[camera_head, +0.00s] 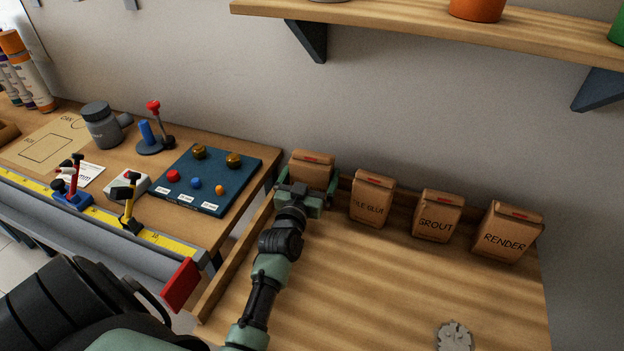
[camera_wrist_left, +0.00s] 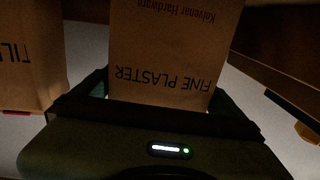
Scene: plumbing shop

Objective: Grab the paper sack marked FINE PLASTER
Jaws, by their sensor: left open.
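The brown paper sack marked FINE PLASTER (camera_head: 312,160) stands at the left end of the row of sacks, against the wall. In the left wrist view the same sack (camera_wrist_left: 170,50) fills the middle, its lettering upside down. My left gripper (camera_head: 307,178) is open, with one finger on each side of the sack. It also shows in the left wrist view (camera_wrist_left: 158,98). I cannot tell whether the fingers touch the paper. In the head view the gripper hides the sack's lower front. My right gripper is not in view.
Sacks marked TILE GLUE (camera_head: 371,200), GROUT (camera_head: 437,216) and RENDER (camera_head: 508,234) stand to the right. A wooden edge strip (camera_head: 235,262) borders the bench's left side. A shelf (camera_head: 430,22) hangs above.

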